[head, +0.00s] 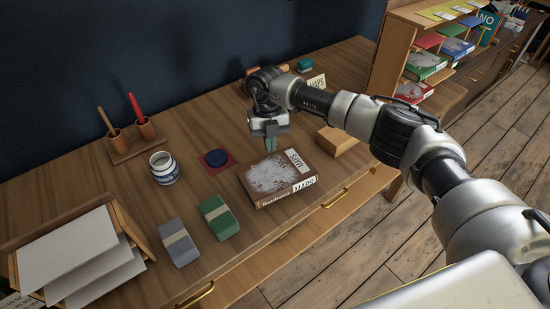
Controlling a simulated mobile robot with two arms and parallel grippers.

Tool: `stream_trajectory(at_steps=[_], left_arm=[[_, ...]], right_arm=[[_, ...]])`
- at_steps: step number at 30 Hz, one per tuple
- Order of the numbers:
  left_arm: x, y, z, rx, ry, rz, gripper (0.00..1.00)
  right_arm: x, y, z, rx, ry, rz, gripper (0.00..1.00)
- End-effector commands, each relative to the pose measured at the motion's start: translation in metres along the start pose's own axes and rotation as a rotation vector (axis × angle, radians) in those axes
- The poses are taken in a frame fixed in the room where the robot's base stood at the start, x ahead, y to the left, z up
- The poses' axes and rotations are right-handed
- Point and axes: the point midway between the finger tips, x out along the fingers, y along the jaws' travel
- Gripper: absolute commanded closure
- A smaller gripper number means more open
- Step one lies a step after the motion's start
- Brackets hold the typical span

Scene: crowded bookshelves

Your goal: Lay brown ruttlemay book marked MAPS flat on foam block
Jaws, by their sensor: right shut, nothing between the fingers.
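The brown book marked MAPS (262,187) lies flat on the wooden desk, cover up, with a pale mottled picture and its lettered spine toward the front. My right gripper (270,147) points down with shut, empty fingers, just behind the book's back edge; I cannot tell whether it touches. A plain tan block (338,141) lies to the right behind the book, partly hidden by my right arm. It may be the foam block, but I cannot tell its material. My left gripper is not in view.
Left of the book are a green banded block (215,221), a grey banded block (174,247), a dark blue round object on a red mat (233,166) and a jar (164,173). A paper tray (147,244) stands front left.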

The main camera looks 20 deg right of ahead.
Motion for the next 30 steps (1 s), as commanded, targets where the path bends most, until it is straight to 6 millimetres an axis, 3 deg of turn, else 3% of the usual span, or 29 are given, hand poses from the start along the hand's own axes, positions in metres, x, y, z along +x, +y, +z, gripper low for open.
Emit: stream_trajectory(at_steps=[13, 16, 18, 30], left_arm=[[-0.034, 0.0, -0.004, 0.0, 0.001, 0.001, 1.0], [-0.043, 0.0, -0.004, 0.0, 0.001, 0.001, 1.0], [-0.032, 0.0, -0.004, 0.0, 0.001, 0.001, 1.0], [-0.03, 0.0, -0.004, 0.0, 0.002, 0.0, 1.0]], right_arm=[[0.008, -0.001, -0.063, -0.002, 0.001, 0.0, 1.0], [0.015, 0.0, -0.059, 0.001, 0.002, 0.001, 1.0], [0.025, 0.0, -0.057, 0.0, 0.0, 0.0, 1.0], [0.031, 0.0, -0.058, 0.0, 0.006, -0.002, 1.0]])
